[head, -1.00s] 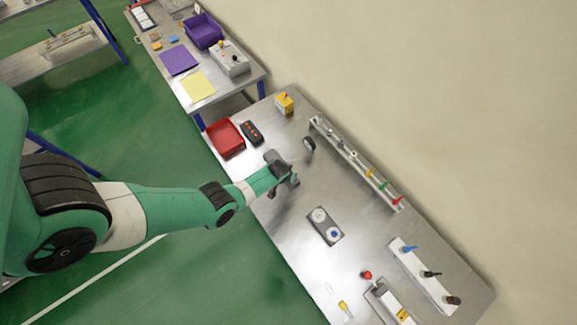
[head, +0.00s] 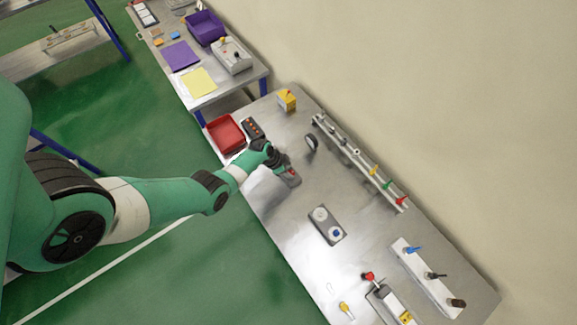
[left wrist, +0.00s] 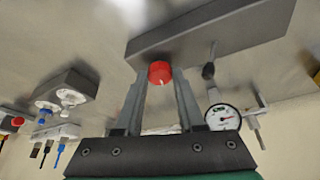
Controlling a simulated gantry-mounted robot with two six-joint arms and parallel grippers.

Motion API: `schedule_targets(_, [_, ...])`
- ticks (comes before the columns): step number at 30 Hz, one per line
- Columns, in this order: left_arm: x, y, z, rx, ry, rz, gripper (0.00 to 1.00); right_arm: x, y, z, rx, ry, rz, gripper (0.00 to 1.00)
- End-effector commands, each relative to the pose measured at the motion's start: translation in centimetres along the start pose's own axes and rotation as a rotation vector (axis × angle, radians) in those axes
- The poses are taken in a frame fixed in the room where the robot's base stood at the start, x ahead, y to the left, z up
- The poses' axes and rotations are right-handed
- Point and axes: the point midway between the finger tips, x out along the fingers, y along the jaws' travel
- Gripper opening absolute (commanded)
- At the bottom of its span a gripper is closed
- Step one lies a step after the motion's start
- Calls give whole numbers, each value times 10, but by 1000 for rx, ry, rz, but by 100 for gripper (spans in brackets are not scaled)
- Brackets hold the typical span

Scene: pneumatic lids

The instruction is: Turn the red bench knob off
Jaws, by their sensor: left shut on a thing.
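The red bench knob (left wrist: 160,73) sits on a long grey box (left wrist: 210,35) in the left wrist view. A small light mark shows on its face. In the head view, the red knob (head: 291,171) and its grey box (head: 292,181) are on the metal bench, partly hidden by my left gripper (head: 284,166). In the left wrist view, my left gripper (left wrist: 160,80) has one finger on each side of the knob and is shut on it. My right gripper is in neither view.
A round gauge (head: 311,143) stands close to the right of the grey box. A red tray (head: 226,133) and a black button box (head: 254,128) lie to the left. A rail with coloured levers (head: 361,163) runs along the wall side.

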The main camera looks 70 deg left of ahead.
Motion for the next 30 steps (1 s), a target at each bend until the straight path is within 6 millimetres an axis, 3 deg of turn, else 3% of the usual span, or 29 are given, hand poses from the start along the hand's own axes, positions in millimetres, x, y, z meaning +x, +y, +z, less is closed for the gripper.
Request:
schedule_targets(15, [4,-6,0,401,-3,165,0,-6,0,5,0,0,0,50])
schedule_targets(30, [2,-6,0,541,-4,219,0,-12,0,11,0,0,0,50])
